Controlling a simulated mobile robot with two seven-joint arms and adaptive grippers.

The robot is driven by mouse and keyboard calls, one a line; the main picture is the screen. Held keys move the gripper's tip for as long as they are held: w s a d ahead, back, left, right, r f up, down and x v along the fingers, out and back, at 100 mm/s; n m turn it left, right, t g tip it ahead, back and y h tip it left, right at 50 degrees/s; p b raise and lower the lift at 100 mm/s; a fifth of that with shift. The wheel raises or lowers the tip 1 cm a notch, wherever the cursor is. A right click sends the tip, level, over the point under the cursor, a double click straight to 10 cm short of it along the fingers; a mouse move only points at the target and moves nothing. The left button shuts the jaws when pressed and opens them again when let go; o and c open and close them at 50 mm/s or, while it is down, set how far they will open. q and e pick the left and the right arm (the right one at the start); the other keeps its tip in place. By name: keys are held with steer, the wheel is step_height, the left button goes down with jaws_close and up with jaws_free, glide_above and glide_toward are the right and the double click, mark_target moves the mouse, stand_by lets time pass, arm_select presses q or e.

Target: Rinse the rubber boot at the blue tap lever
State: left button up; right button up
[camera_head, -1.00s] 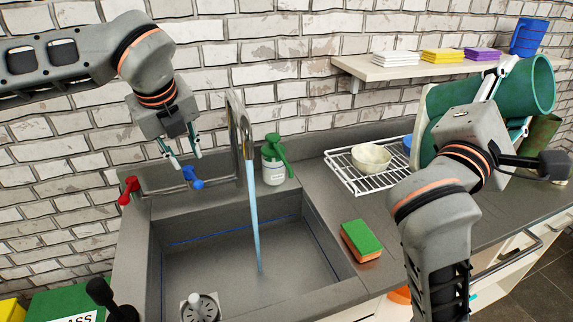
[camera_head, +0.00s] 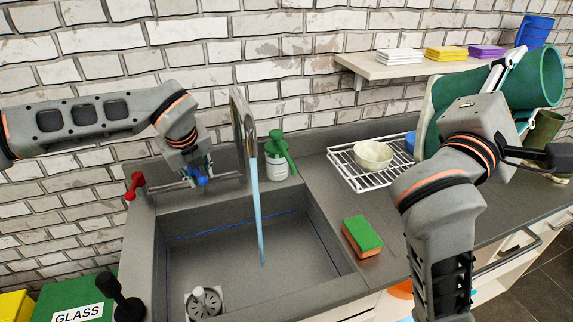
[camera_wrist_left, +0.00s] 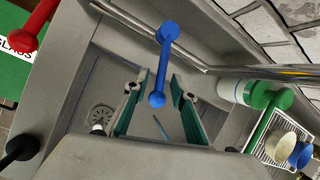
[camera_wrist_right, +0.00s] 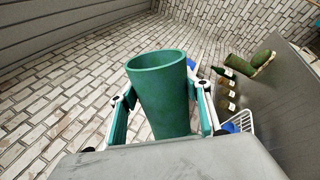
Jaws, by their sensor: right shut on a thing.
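The green rubber boot (camera_head: 538,78) is held up at the right, above the counter. My right gripper (camera_head: 506,95) is shut on it; its open top shows between the fingers in the right wrist view (camera_wrist_right: 163,105). The blue tap lever (camera_head: 201,181) is behind the sink, left of the spout. My left gripper (camera_head: 193,172) is at the lever, open, and the lever (camera_wrist_left: 163,65) shows between its two fingers in the left wrist view. I cannot tell whether a finger touches it. Water (camera_head: 258,215) runs from the tap spout (camera_head: 241,125) into the sink.
The red lever (camera_head: 134,184) is left of the blue one. A green soap bottle (camera_head: 277,162) stands right of the spout. A sponge (camera_head: 361,237), dish rack (camera_head: 345,170) and bowl (camera_head: 373,154) are on the counter. The sink basin (camera_head: 300,250) is largely free.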

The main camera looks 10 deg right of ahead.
arm_select(q)
jaws_close()
steer(key=shift+f, duration=0.1)
arm_select(e)
steer(key=shift+f, duration=0.1)
steer(key=shift+w+f+b, duration=0.1)
steer(key=shift+f+b, duration=0.5)
steer(key=shift+f, duration=0.15)
arm_select(q)
steer(key=shift+s+a+m+h, duration=0.2)
steer(key=shift+a+m+h, duration=0.15)
steer(key=shift+m, duration=0.25)
steer(key=shift+s+a+m+h, duration=0.15)
steer(key=shift+a+m+h, duration=0.1)
steer(key=shift+a+m, duration=0.3)
jaws_free()
steer(key=shift+d, duration=0.1)
